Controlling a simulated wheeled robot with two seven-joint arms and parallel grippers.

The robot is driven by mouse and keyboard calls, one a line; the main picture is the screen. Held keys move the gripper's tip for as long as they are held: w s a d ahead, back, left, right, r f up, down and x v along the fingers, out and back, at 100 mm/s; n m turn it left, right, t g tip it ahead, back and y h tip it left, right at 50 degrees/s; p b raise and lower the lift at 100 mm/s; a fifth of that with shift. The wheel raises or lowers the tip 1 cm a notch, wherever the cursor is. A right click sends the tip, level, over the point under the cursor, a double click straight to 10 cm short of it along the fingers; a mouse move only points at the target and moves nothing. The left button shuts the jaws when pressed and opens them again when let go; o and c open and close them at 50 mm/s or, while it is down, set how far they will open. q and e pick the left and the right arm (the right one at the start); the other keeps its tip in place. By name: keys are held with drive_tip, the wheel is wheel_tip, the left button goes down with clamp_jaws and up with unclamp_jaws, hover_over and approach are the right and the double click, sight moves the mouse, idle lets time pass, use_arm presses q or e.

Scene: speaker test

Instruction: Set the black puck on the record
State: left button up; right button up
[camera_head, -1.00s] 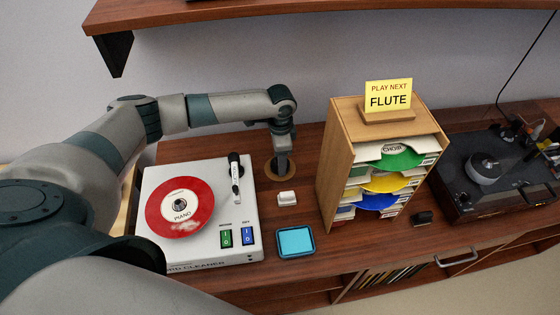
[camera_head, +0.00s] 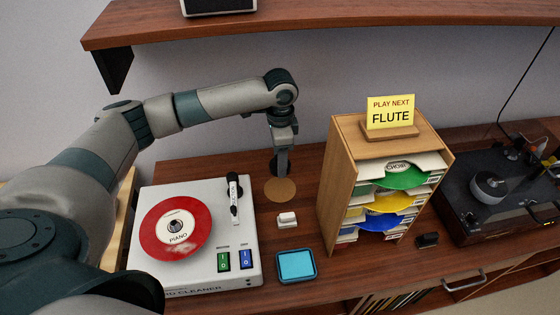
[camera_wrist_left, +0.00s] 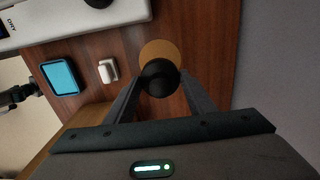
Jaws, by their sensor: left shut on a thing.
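A red record (camera_head: 176,227) with a PIANO label lies on the white record cleaner (camera_head: 214,190); a pale smudge shows near its front edge. My left gripper (camera_head: 281,168) points down to the right of the cleaner, above a round cork mat (camera_head: 280,190). In the left wrist view its fingers are shut on the black puck (camera_wrist_left: 158,78), which hangs over the cork mat (camera_wrist_left: 160,50). In the head view the puck is hard to tell from the dark fingers. My right gripper does not show clearly in either view.
A black brush arm (camera_head: 233,198) stands at the cleaner's right side. A small white block (camera_head: 287,220) and a blue pad (camera_head: 296,265) lie near the mat. A wooden sleeve rack (camera_head: 338,180) with a FLUTE sign and a turntable (camera_head: 505,200) stand right. A shelf (camera_head: 300,20) hangs above.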

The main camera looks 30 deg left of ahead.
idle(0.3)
use_arm(q)
drive_tip(key=shift+s+d+r+n, duration=0.25)
drive_tip(key=shift+d+n, duration=0.05)
drive_tip(key=shift+d, duration=0.1)
drive_tip(key=s+d+r+n+b, duration=0.1)
drive_tip(key=s+d+r+n, duration=0.2)
drive_tip(key=s, duration=0.4)
drive_tip(key=s+d+r+n+b, duration=0.2)
drive_tip(key=s+d+r+n, duration=0.2)
drive_tip(key=s+n, duration=0.3)
drive_tip(key=shift+d+r, duration=0.15)
drive_tip(key=shift+d, duration=0.3)
drive_tip(key=shift+r, duration=0.1)
